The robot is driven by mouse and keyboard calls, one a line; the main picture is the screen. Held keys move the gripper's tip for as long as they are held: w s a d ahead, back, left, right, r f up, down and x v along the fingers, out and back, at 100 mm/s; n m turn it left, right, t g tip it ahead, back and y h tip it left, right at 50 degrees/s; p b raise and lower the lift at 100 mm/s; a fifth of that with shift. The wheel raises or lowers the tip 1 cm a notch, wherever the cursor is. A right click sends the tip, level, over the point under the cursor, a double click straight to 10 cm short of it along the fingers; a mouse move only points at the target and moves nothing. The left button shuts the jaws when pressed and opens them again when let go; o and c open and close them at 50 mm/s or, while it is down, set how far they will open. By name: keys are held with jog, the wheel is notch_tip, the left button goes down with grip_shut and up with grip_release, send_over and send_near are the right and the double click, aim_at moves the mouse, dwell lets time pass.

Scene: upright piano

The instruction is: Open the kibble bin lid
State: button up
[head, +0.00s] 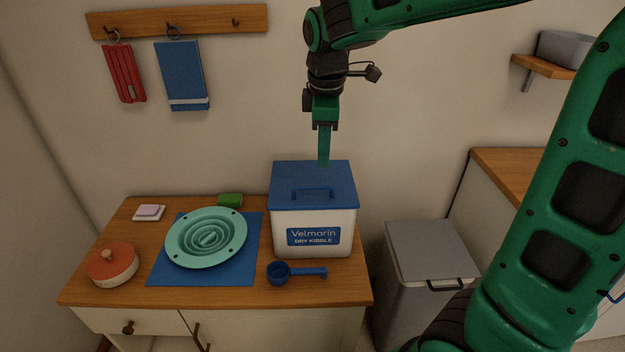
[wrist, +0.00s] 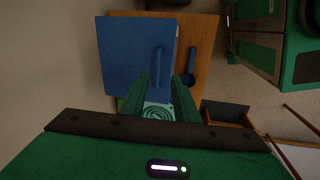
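The kibble bin (head: 318,232) is a white box with a blue label reading "Velmorin Dry Kibble", standing at the right end of the wooden cabinet top. Its blue lid (head: 290,172) is shut, with a raised bar handle (head: 313,193) near the front. My gripper (head: 324,163) points down over the rear part of the lid and appears empty. In the wrist view my gripper (wrist: 161,75) shows two green fingers spread apart, with the lid (wrist: 125,60) and its handle (wrist: 157,66) beyond them. Whether the fingertips touch the lid is unclear.
A blue scoop (head: 297,272) lies in front of the bin. A teal slow-feeder bowl (head: 206,238) sits on a blue mat (head: 165,270) to the left, near a red-lidded pot (head: 112,264). A grey-lidded bin (head: 432,250) stands right of the cabinet. The wall is close behind.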

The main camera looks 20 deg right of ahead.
aim_at(315, 187)
jog(key=shift+n, duration=0.5)
jog(key=w+f, duration=0.1)
jog(key=f, duration=0.2)
jog(key=w+f, duration=0.1)
jog(key=f, duration=0.3)
jog(key=w+a+f, duration=0.1)
jog(key=f, duration=0.2)
jog(key=shift+f, duration=0.25)
grip_shut()
